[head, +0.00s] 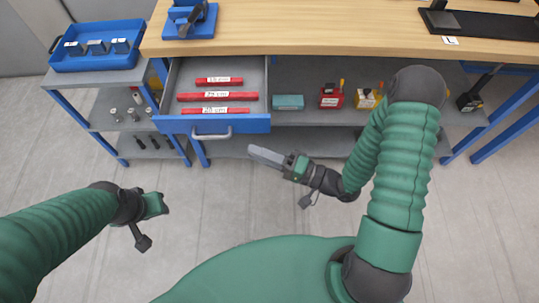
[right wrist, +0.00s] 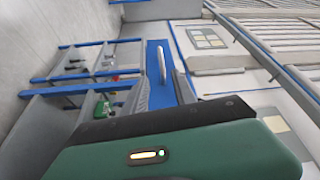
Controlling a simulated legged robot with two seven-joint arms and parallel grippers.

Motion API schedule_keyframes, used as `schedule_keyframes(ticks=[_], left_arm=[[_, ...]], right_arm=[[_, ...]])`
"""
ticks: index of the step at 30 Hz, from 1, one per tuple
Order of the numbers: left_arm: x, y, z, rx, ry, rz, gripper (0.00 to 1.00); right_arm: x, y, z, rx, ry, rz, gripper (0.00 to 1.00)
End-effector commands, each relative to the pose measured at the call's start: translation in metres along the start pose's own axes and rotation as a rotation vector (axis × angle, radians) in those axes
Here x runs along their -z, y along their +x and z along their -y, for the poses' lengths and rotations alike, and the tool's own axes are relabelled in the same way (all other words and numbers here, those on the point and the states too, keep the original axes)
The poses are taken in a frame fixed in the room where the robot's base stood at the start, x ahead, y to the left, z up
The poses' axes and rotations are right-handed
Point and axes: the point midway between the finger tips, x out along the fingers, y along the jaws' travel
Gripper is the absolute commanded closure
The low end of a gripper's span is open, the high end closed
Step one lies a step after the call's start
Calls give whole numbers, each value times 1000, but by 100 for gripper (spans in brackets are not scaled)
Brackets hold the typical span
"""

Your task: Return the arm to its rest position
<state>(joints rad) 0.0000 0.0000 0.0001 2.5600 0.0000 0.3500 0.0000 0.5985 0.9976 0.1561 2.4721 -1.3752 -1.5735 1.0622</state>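My right arm (head: 395,170) reaches forward and bends back left. Its gripper (head: 262,155) hangs in front of the workbench, right of the drawer handle (head: 212,133) and apart from it. In the right wrist view, the two grey fingers (right wrist: 162,78) stand apart with nothing between them; the blue drawer front and its handle (right wrist: 163,65) show beyond the gap. My left gripper (head: 155,205) is low at the left over the floor; its fingers are not clear.
The drawer (head: 256,123) is open and holds red labelled bars (head: 218,96). The wooden benchtop (head: 330,30) lies above it. A blue cart with a tray (head: 75,62) stands at the left. A shelf right of the drawer holds small boxes. The floor (head: 240,205) is clear.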

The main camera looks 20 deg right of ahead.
Motion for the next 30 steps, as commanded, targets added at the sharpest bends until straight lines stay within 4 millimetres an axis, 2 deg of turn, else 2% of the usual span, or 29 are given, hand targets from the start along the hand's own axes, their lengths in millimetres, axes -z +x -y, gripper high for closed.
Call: schedule_keyframes(ticks=[3,6,20,22,23,26,28,30], left_arm=[[1,-2,0,0,0,0,64],[1,-3,0,0,0,0,64],[1,-3,0,0,0,0,64],[1,-3,0,0,0,0,64],[1,-3,0,0,0,0,64],[1,-3,0,0,0,0,64],[1,-3,0,0,0,0,64],[1,-3,0,0,0,0,64]], right_arm=[[0,-21,0,-2,1,-2,68],[0,-30,0,0,1,1,68],[0,-32,-1,-2,-2,2,68],[1,-29,-6,-40,-37,11,68],[3,-27,-12,-80,-72,17,68],[19,-22,-48,-322,-280,59,68],[43,-27,-74,-565,-471,97,68],[70,-42,-87,-813,-629,136,68]])
